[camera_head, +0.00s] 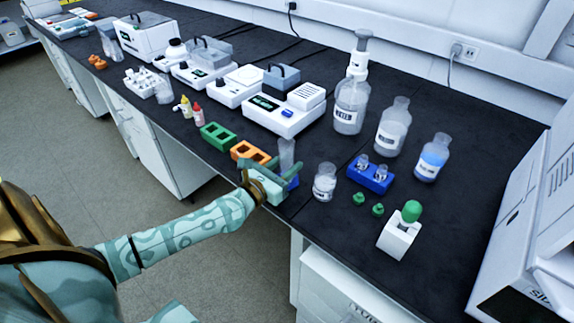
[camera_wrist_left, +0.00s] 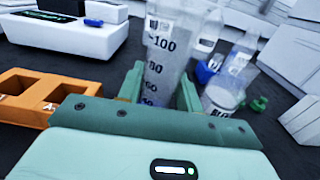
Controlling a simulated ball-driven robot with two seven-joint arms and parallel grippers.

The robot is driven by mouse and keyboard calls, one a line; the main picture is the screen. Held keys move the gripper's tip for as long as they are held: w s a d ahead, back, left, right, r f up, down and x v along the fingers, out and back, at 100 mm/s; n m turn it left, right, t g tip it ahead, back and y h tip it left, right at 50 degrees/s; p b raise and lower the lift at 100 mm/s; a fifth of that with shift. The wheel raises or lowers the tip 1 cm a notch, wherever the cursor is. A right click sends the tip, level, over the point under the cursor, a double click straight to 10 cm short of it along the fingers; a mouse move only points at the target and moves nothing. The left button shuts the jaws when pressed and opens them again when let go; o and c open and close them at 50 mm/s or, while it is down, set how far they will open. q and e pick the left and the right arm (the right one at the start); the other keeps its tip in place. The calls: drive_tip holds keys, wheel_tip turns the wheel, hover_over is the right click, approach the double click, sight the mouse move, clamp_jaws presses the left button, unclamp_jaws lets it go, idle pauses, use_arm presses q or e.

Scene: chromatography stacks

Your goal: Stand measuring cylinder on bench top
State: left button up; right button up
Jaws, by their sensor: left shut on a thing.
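The measuring cylinder is clear with graduation marks and stands roughly upright (camera_wrist_left: 165,55) in the left wrist view, between the two green fingers. In the head view its upper part (camera_head: 287,152) shows above my left gripper (camera_head: 268,172), near the front edge of the black bench top (camera_head: 320,225). My left gripper, also in the left wrist view (camera_wrist_left: 160,88), is shut on the cylinder. The cylinder's lower part is hidden behind the gripper, and I cannot tell whether its base touches the bench. My right gripper is not in view.
An orange rack (camera_head: 250,152) and a green rack (camera_head: 218,136) lie left of the gripper. A small bottle (camera_head: 324,182), a blue rack (camera_head: 369,176) and green caps (camera_head: 378,209) stand to the right. Instruments and larger bottles stand behind.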

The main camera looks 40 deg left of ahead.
use_arm(q)
drive_tip(key=o, duration=1.1)
drive_tip(key=shift+r, duration=0.1)
drive_tip(key=s+p, duration=0.1)
drive_tip(key=s, duration=1.1)
drive_tip(key=s+a+f+m+g, duration=0.1)
drive_tip(key=s+f+m+g, duration=0.2)
drive_tip(key=s+f+m, duration=0.45)
drive_tip(key=s+f+m+g, duration=0.2)
drive_tip(key=f+m, duration=0.3)
drive_tip(key=f, duration=0.6)
drive_tip(key=s+a+f+m+g, duration=0.1)
drive_tip(key=s+f+m+g, duration=0.2)
drive_tip(key=s+f+m, duration=0.5)
drive_tip(key=s+d+f+m+g, duration=0.3)
drive_tip(key=s+f+m, duration=0.2)
drive_tip(key=s, duration=0.4)
drive_tip(key=s+d+f+m+g, duration=0.4)
drive_tip(key=s+f+m, duration=0.2)
drive_tip(key=s, duration=0.4)
drive_tip(key=s+d+f+m+g+y, duration=0.1)
drive_tip(key=s+d+f+m+g, duration=0.2)
drive_tip(key=s+f+m, duration=0.2)
drive_tip(key=shift+s+d+f+m+g, duration=0.15)
drive_tip(key=shift+s+m, duration=0.5)
drive_tip(key=shift+s, duration=0.5)
drive_tip(key=shift+s+f+m+g, duration=0.15)
drive_tip(key=shift+s+m, duration=0.45)
drive_tip(key=shift+s, duration=0.55)
